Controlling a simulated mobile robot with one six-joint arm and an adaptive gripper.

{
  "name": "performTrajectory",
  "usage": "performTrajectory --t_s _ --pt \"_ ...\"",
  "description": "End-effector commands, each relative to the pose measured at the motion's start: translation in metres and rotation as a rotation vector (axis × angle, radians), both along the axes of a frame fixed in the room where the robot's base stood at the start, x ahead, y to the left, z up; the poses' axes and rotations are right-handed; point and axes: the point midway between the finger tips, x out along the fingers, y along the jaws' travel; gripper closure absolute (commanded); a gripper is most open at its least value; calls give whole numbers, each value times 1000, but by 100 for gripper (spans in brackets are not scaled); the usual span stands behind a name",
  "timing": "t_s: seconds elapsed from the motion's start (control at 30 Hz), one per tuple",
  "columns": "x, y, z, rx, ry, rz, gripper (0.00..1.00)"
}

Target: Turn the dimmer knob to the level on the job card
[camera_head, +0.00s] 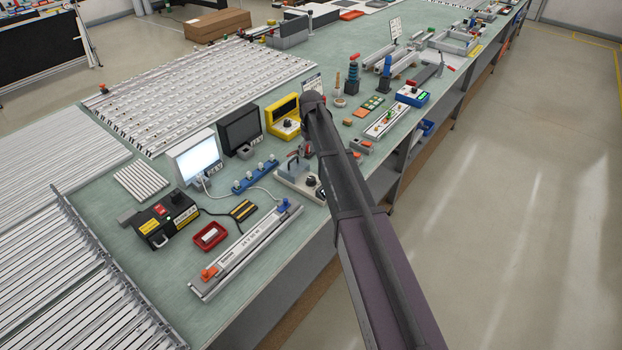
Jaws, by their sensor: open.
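Several knobs show on the workbench, and I cannot tell which is the dimmer knob. A black control box (163,220) with a red switch and a dark knob (177,197) stands at the front left. A yellow box (283,118) with a dark knob stands behind, left of my arm. A grey unit (293,185) with a black knob (311,181) is partly covered by my arm. A small white card (312,83) stands beside my arm; its writing is too small to read. My gripper does not show; my arm's raised link hides what is behind it.
A lit white panel (198,156) and a dark screen (239,128) stand on the green bench (135,265). A long rail (247,250), a red tray (210,236) and a blue strip (254,176) lie nearby. Slatted racks (192,92) fill the left. The right floor (525,220) is clear.

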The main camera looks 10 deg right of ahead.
Motion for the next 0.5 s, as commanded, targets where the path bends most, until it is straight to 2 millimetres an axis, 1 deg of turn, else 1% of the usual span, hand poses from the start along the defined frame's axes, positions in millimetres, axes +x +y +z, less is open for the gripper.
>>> performTrajectory --t_s 0.27,0.5 --pt "0 0 -10 0 0 -1 18" --pt "0 0 -28 0 0 -1 18"
